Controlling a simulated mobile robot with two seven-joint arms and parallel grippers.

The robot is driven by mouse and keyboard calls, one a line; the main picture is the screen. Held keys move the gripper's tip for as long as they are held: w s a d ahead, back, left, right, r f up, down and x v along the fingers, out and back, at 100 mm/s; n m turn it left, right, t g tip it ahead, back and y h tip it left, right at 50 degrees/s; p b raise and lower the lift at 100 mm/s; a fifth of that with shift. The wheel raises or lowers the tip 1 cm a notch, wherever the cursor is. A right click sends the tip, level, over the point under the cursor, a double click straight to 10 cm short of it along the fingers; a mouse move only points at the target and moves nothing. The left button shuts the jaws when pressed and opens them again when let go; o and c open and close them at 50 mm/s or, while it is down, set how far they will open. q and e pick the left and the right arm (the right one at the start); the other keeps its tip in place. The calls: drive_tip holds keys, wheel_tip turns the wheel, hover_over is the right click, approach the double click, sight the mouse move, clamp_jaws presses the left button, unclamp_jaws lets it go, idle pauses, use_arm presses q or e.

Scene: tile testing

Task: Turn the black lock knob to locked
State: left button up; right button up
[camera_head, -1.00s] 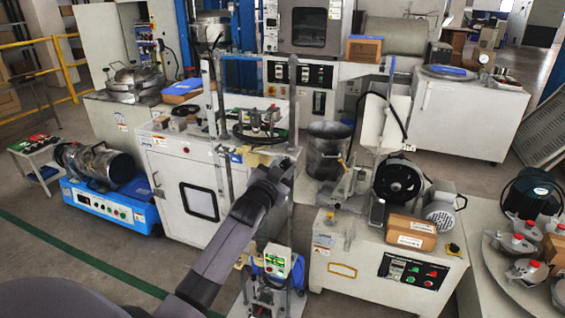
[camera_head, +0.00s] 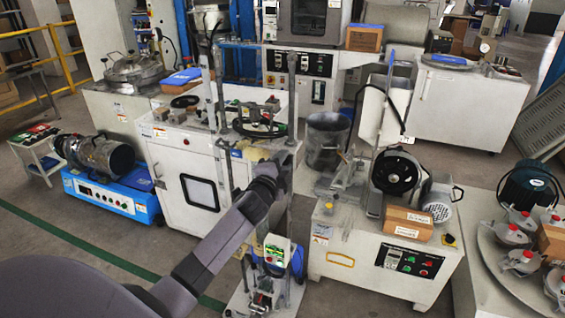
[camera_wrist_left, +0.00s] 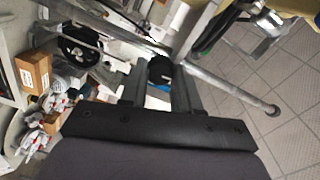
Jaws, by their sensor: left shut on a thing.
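In the left wrist view, a black knob (camera_wrist_left: 160,70) sits between the two grey fingers of my left gripper (camera_wrist_left: 158,84). The fingers are shut on its sides. Metal rods and a grey plate lie right behind it. In the head view, my left arm reaches in from the lower left. My left gripper (camera_head: 284,158) is at the metal post beside the white cabinet, and the knob is hidden there by my wrist. I cannot read the knob's lock position. My right gripper is in neither view.
The white cabinet (camera_head: 160,158) stands left of my wrist. A small stand with a green-and-white box (camera_head: 275,253) is below. To the right are a metal bucket (camera_head: 327,145) and a machine with a black wheel (camera_head: 393,172). Open floor lies at the lower left.

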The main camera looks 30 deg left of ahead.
use_arm(q)
drive_tip(key=shift+m, duration=0.5)
idle(0.3)
drive_tip(key=o, duration=1.1)
drive_tip(key=shift+c, duration=0.2)
drive_tip(key=v, duration=0.7)
